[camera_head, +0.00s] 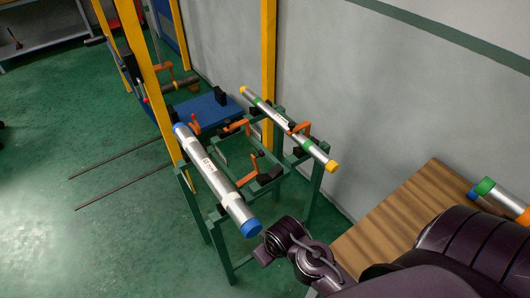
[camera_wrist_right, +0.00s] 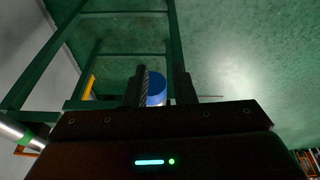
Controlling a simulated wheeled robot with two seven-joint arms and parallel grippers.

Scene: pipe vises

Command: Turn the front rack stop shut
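A green rack (camera_head: 218,215) holds a front silver pipe (camera_head: 208,167) with blue end caps and a back silver pipe (camera_head: 283,122) with green bands and yellow caps. An orange stop (camera_head: 248,172) sits beside the front pipe near its blue-capped near end; another orange stop (camera_head: 302,128) is at the back pipe. I cannot tell how far either is turned. My right gripper (camera_head: 268,250) is by the near end of the front pipe. In the right wrist view its fingers (camera_wrist_right: 160,88) stand apart, with the blue cap (camera_wrist_right: 156,91) visible between them. My left gripper is not in view.
A wooden bench (camera_head: 395,215) stands at the right, with capped pipe ends (camera_head: 490,190) near its far edge. Yellow posts (camera_head: 268,75) rise behind the rack. Two thin rods (camera_head: 120,165) extend low over the open green floor at left.

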